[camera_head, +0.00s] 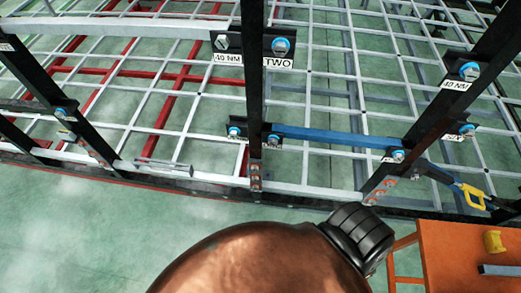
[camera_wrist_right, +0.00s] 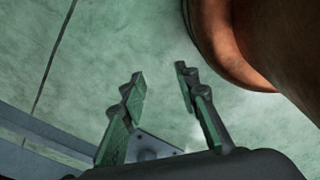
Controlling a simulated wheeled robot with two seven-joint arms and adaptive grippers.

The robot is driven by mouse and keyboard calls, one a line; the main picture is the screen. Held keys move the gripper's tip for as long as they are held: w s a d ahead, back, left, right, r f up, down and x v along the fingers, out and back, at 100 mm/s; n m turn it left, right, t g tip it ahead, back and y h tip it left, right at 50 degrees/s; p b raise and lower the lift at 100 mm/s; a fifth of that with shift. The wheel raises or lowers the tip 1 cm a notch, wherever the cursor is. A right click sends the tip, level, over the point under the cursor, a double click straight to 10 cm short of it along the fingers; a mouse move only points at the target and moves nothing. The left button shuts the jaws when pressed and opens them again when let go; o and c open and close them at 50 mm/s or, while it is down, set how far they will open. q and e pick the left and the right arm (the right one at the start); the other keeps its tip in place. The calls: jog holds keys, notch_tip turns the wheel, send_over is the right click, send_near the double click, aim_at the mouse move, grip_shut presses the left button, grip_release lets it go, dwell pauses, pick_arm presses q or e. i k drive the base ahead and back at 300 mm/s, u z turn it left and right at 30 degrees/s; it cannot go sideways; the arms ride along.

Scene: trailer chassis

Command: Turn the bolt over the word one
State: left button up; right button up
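The trailer chassis frame fills the upper head view, with black posts (camera_head: 253,70) carrying bolts with blue collars. One such bolt (camera_head: 280,46) sits above the label TWO (camera_head: 278,64), beside a 40 NM label (camera_head: 228,59). Another bolt (camera_head: 469,71) sits by a second 40 NM label (camera_head: 456,86) on the right post. More blue-collared bolts show at the left post (camera_head: 61,112) and the blue bar (camera_head: 330,137). I cannot read the word one anywhere. My right gripper (camera_wrist_right: 160,75) is open and empty above the green floor in the right wrist view. My left gripper is not in view.
An orange table (camera_head: 465,255) with a yellow object (camera_head: 494,242) stands at the lower right. A yellow-ended tool (camera_head: 472,196) is by the frame's right side. Part of my copper-coloured arm covers the bottom centre. Green floor is clear at lower left.

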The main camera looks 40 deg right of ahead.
aim_at(272, 140)
jog(key=k, duration=0.9)
jog(key=z, duration=1)
jog(key=i, duration=0.5)
jog(key=u, duration=0.05)
